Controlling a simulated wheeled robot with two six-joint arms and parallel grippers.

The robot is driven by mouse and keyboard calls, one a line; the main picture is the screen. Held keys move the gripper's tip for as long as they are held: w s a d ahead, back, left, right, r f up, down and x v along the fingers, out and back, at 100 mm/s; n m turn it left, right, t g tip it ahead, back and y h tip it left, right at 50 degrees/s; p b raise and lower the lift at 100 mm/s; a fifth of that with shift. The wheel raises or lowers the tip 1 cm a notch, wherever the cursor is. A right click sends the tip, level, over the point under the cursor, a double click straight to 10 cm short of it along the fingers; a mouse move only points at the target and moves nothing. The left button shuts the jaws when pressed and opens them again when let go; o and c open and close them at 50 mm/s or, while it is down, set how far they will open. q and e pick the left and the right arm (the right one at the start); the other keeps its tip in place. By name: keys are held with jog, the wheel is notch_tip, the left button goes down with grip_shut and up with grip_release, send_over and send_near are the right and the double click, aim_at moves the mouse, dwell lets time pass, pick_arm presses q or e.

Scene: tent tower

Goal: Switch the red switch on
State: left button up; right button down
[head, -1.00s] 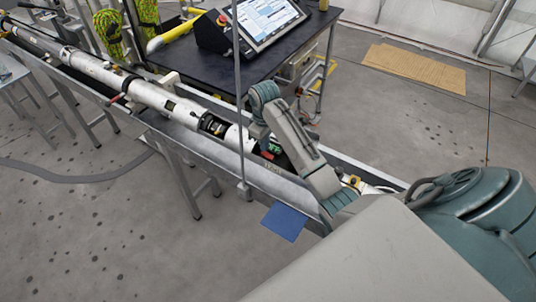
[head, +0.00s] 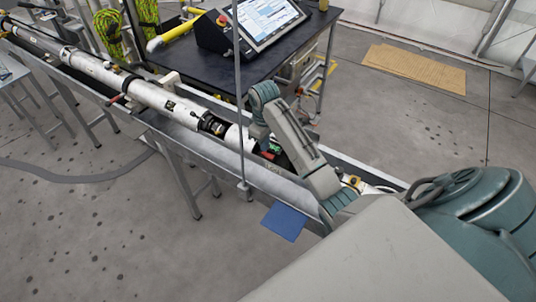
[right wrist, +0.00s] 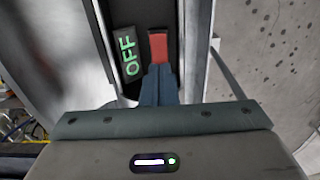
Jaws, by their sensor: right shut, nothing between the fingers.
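In the right wrist view, the red switch (right wrist: 158,47) sits in a dark recess. A dark panel beside it on the left shows OFF (right wrist: 130,56) in green letters. My right gripper (right wrist: 158,70) is shut and empty, with its dark blue fingertips right at the near end of the switch. I cannot tell whether they touch it. In the head view, my right arm reaches over the white tube and hides most of the switch area; only small red and green patches show beside the arm. My left gripper is not in view.
A long white tube (head: 153,95) lies in a grey metal trough on legs. A thin vertical pole (head: 240,110) stands in front of it. A dark table (head: 290,55) with a screen console (head: 262,20) is behind. A blue plate (head: 284,222) juts from the trough's near side.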

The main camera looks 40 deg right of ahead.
jog(key=shift+f, duration=0.95)
dwell(0.3)
dwell(0.3)
